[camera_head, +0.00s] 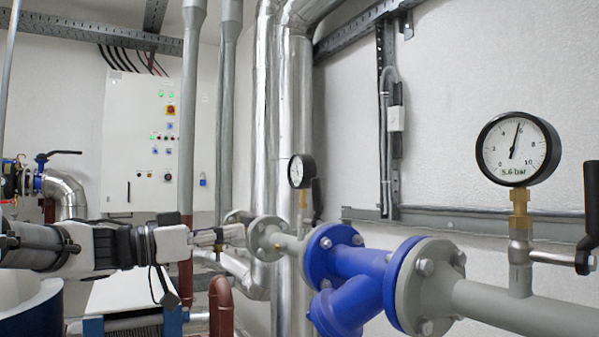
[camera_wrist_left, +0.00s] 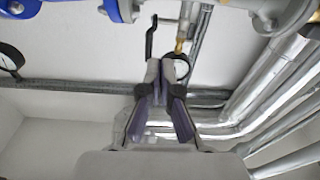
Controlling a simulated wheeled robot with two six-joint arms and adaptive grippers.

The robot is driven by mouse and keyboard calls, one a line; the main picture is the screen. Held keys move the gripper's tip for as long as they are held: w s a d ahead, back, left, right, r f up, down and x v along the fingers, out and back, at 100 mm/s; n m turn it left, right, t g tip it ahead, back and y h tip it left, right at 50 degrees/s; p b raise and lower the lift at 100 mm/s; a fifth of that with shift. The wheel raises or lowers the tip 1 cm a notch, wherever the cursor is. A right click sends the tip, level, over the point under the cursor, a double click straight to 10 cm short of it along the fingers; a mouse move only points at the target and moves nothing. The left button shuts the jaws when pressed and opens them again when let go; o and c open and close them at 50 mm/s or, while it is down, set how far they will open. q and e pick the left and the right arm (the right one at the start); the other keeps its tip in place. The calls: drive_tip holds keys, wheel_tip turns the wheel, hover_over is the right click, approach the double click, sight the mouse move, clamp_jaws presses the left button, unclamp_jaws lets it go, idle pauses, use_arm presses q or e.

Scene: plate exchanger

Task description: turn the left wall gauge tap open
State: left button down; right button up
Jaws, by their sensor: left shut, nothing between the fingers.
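The left wall gauge (camera_head: 301,171) is a small round dial with a black rim, seen at an angle in the head view. A narrow dark tap lever (camera_head: 317,198) shows beside its brass stem. In the left wrist view the black lever (camera_wrist_left: 150,40) hangs next to the brass fitting (camera_wrist_left: 181,37), and the gauge rim (camera_wrist_left: 184,58) is partly hidden behind a finger. My left gripper (camera_head: 236,234) is shut and empty, left of the gauge and lower than it in the head view. Its fingertips (camera_wrist_left: 160,68) appear close to the lever in the wrist view; contact cannot be told.
A blue flanged valve body (camera_head: 348,285) and grey pipe (camera_head: 530,300) fill the lower right. A larger gauge (camera_head: 518,149) with a black-handled tap (camera_head: 586,262) stands at right. Shiny insulated pipes (camera_head: 288,110) rise behind my gripper. A control cabinet (camera_head: 130,150) is at left.

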use_arm(q)
wheel_tip(320, 180, up, 6)
drive_tip(key=s+f, duration=0.1)
drive_tip(key=s, duration=0.2)
drive_tip(key=p, duration=0.3)
approach(312, 192)
drive_tip(key=shift+m, duration=0.3)
drive_tip(key=x, duration=0.7)
drive_tip(key=shift+w+d+f, duration=0.1)
drive_tip(key=shift+d, duration=0.1)
use_arm(e)
wheel_tip(312, 192, up, 4)
drive_tip(key=shift+s+r, duration=0.1)
drive_tip(key=shift+s, duration=0.05)
